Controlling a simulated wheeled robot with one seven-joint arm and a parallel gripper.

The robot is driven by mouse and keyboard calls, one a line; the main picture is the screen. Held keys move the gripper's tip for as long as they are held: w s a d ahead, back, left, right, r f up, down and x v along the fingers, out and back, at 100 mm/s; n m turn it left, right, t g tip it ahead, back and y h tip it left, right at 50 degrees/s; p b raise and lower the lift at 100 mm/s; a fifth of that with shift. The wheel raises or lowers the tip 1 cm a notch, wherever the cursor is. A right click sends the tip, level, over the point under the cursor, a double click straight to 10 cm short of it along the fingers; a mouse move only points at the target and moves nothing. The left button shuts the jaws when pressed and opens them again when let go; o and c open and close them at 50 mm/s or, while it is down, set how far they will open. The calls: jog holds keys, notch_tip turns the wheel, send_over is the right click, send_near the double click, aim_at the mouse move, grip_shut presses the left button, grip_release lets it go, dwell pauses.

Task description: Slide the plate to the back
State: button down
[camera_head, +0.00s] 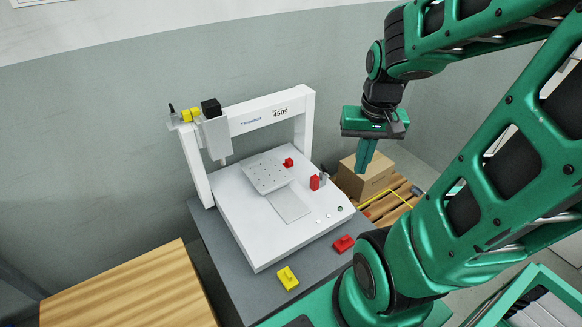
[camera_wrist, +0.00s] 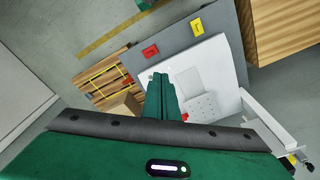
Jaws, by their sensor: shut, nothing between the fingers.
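The plate (camera_head: 266,172) is a light grey square with small holes, on the white base of the gantry machine (camera_head: 262,227), towards its back under the gantry beam. A flat grey strip shows on the base in front of it. In the wrist view the plate (camera_wrist: 203,107) is partly in sight at the right of my fingers. My gripper (camera_head: 362,169) is green, shut and empty, pointing down to the right of the machine and apart from the plate. The fingers also show in the wrist view (camera_wrist: 158,78).
The white gantry (camera_head: 306,130) with its screwdriver head (camera_head: 216,136) spans the base. A yellow piece (camera_head: 287,278) and a red piece (camera_head: 343,244) lie in front on the grey table. A cardboard box (camera_head: 367,181) sits on a pallet behind.

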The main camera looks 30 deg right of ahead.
jog(key=w+d+f+t, duration=0.2)
jog(key=w+f, duration=0.4)
jog(key=w, duration=0.3)
jog(key=m+t, duration=0.7)
jog(key=m, duration=0.4)
send_near(289, 161)
jog(key=shift+y, duration=0.4)
jog(key=f, duration=0.5)
jog(key=shift+s+a+f, duration=0.2)
jog(key=shift+a+f, duration=0.05)
jog(key=shift+f, duration=0.05)
jog(key=shift+w+r, duration=0.15)
jog(key=shift+w, duration=1.7)
jog(key=w, duration=0.3)
jog(key=shift+a, duration=0.1)
jog(key=shift+w+r, duration=0.15)
jog(key=shift+r, duration=0.05)
